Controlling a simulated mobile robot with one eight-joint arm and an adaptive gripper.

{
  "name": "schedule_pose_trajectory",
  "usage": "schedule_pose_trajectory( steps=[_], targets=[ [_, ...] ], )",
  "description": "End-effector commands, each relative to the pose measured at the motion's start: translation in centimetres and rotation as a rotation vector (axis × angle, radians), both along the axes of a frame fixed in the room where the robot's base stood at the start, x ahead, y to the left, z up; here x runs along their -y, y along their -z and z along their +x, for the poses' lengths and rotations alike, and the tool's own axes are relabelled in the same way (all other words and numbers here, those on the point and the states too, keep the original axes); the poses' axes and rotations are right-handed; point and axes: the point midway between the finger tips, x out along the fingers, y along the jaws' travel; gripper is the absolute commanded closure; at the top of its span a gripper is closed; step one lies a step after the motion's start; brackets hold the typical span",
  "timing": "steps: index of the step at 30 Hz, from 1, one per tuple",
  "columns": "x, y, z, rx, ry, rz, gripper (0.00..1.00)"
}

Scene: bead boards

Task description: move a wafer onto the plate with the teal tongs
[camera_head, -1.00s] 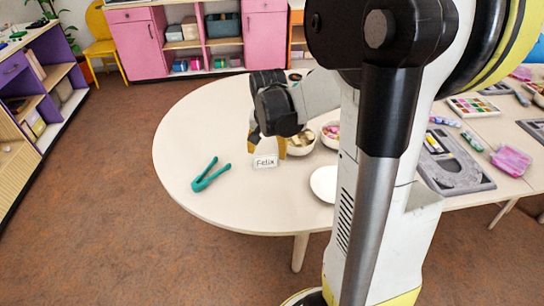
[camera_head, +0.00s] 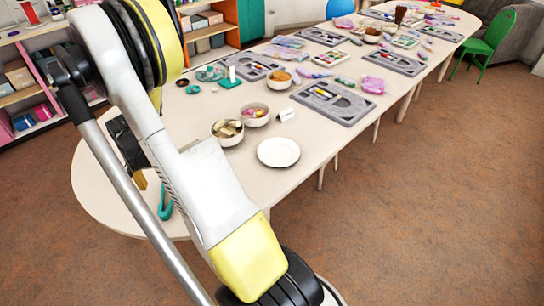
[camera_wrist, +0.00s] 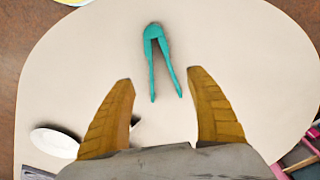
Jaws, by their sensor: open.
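The teal tongs (camera_wrist: 155,40) lie on the table in the wrist view, their hinge end away from me and their two arms pointing towards my gripper (camera_wrist: 160,76). My gripper is open and empty, its two fingers apart on either side of the tongs' line, short of them. In the head view the tongs (camera_head: 165,207) show only partly beside my arm, and my gripper is mostly hidden. The white plate (camera_head: 278,152) is empty near the table's front edge. Beige pieces, probably the wafers (camera_head: 228,128), sit in a white bowl (camera_head: 227,141) left of the plate.
A bowl of pink pieces (camera_head: 255,116) and a small white card (camera_head: 286,115) stand behind the plate. Grey bead boards (camera_head: 333,103) and a bowl of orange pieces (camera_head: 279,80) are further off. A white oval thing (camera_wrist: 54,142) lies left of my gripper. Table around the tongs is clear.

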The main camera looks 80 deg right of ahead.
Motion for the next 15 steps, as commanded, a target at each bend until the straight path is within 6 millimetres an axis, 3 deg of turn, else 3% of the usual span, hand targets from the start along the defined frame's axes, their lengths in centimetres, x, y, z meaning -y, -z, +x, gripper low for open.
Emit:
schedule_pose_trajectory(
  steps=[8, 15],
  targets=[
    [0.0, 0.1, 0.0, 0.000, -0.001, 0.000, 0.35],
    [0.1, 1.5, 0.1, 0.001, -0.001, 0.000, 0.35]
  ],
)
